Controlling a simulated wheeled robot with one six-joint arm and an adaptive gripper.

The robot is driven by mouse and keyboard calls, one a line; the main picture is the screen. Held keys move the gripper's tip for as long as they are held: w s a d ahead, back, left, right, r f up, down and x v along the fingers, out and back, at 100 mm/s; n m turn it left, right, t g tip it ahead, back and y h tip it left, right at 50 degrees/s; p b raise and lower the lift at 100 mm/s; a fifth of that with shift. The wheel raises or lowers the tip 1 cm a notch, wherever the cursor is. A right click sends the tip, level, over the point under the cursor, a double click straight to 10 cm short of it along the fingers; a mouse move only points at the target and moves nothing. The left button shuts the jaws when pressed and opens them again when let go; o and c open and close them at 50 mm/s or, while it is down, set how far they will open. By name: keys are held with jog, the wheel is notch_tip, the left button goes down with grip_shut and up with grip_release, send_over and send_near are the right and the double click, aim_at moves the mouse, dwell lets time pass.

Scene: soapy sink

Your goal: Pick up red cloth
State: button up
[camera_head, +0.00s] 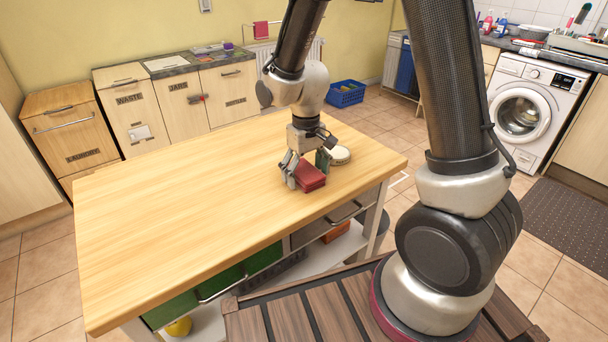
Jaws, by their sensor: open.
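A folded red cloth (311,179) lies on the wooden table (190,215) near its right front edge. My gripper (304,168) points down at the cloth, with its fingers open. One finger is at the cloth's left side, and the other shows behind it at the right. I cannot tell whether the fingers touch the cloth. Part of the cloth's back is hidden by my gripper.
A round white object (340,155) stands on the table just right of my gripper. The table's left and middle are bare. Another red cloth (261,31) hangs at the back wall. A blue basket (346,94) is on the floor behind.

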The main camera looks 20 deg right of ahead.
aim_at(306, 171)
jog(key=c, duration=1.1)
jog(key=shift+r, duration=0.1)
notch_tip(306, 171, up, 10)
jog(key=shift+f, duration=0.1)
jog(key=shift+o, duration=1)
jog(key=shift+c, duration=0.5)
